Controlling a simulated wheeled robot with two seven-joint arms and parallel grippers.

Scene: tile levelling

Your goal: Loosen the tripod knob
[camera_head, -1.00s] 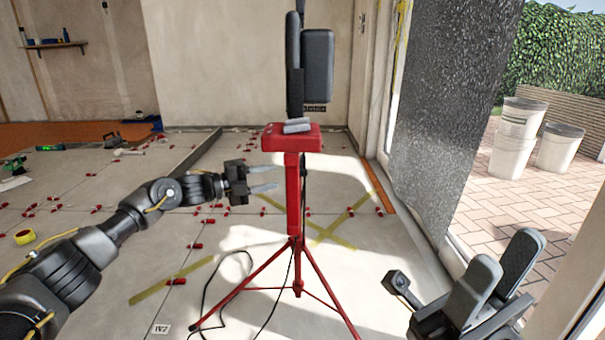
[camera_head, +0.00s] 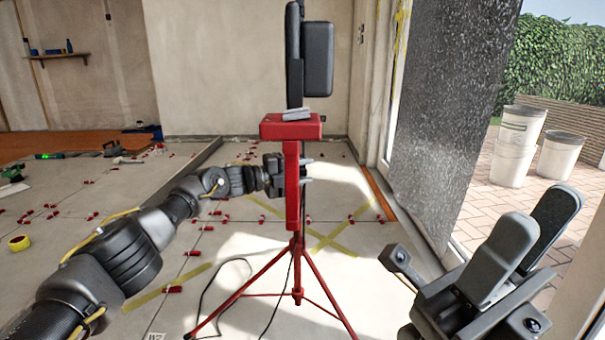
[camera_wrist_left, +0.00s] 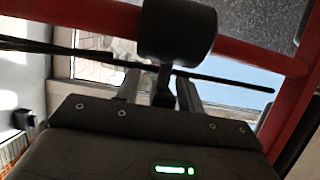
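The red tripod (camera_head: 292,200) stands on the floor in the middle of the head view, with a dark device on its head. My left gripper (camera_head: 308,169) is at the upper post, its body partly hidden behind it and its fingertips showing just past the right side. In the left wrist view a dark cylinder, apparently the knob (camera_wrist_left: 178,30), lies across the red post (camera_wrist_left: 85,12); a short stem runs from it between my two spread fingers. Whether a finger touches it I cannot tell. The knob cannot be made out in the head view. My right gripper (camera_head: 540,212) is open and empty at lower right.
A cable (camera_head: 215,290) loops on the floor by the tripod legs. Small red clips and yellow tape (camera_head: 345,232) lie on the tiles. A large speckled panel (camera_head: 450,120) stands at the right, with white buckets (camera_head: 515,145) outside.

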